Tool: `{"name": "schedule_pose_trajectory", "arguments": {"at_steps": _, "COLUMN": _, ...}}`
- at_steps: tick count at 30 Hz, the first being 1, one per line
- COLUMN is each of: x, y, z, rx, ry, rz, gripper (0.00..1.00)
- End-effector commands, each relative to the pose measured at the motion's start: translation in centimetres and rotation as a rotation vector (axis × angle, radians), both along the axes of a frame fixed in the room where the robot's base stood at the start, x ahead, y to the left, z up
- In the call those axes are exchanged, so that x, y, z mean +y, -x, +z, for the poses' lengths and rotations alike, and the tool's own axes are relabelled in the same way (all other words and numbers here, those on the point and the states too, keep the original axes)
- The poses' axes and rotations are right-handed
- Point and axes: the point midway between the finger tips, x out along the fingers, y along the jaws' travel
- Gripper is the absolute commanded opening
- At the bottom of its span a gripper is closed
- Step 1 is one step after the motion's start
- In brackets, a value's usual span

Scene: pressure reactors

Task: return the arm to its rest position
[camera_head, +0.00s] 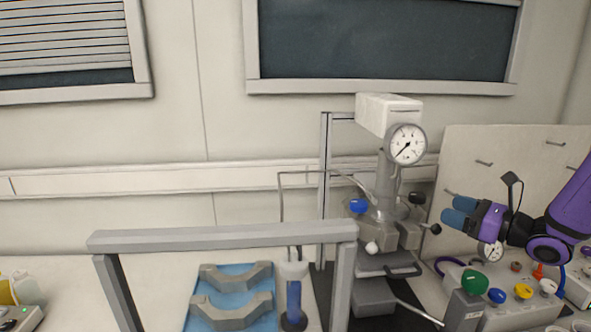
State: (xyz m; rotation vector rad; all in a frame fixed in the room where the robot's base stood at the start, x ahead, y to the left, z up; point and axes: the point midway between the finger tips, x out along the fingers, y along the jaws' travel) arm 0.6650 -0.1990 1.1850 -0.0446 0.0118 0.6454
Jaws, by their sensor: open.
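My gripper (457,211) is at the right side of the head view, on the end of my purple arm. Its two blue-grey fingertips point left and stand apart, with nothing seen between them. It is in the air to the right of the pressure reactor (381,190), apart from it as far as I can tell. The reactor has a white head, a round gauge (406,145), a blue knob and several small valve handles. The rest of my arm runs out of view at the right edge.
A grey frame (222,237) stands in front at the left. Behind it, two grey clamp halves (232,310) lie on a blue mat (262,268). A panel with colored knobs (522,291) sits below my gripper. A pale board (510,142) stands behind my arm.

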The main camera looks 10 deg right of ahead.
Motion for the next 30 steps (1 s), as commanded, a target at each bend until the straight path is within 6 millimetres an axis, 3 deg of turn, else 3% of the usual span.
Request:
{"name": "schedule_pose_trajectory", "arguments": {"at_steps": 5, "x": 5.6, "y": 1.7, "z": 2.0, "rx": -0.022, "ry": 0.210, "rz": 0.226, "gripper": 0.72}}
{"name": "schedule_pose_trajectory", "arguments": {"at_steps": 9, "x": 10.2, "y": 4.4, "z": 3.2, "rx": -0.056, "ry": 0.431, "rz": 0.443, "gripper": 0.72}}
{"name": "schedule_pose_trajectory", "arguments": {"at_steps": 15, "x": 14.5, "y": 8.8, "z": 4.5, "rx": -0.128, "ry": 0.754, "rz": 0.725, "gripper": 0.72}}
{"name": "schedule_pose_trajectory", "arguments": {"at_steps": 21, "x": 16.5, "y": 13.4, "z": 5.7, "rx": -0.229, "ry": 1.088, "rz": 0.972, "gripper": 0.72}}
{"name": "schedule_pose_trajectory", "arguments": {"at_steps": 30, "x": 16.3, "y": 19.0, "z": 8.2, "rx": -0.432, "ry": 1.606, "rz": 1.254, "gripper": 0.72}}
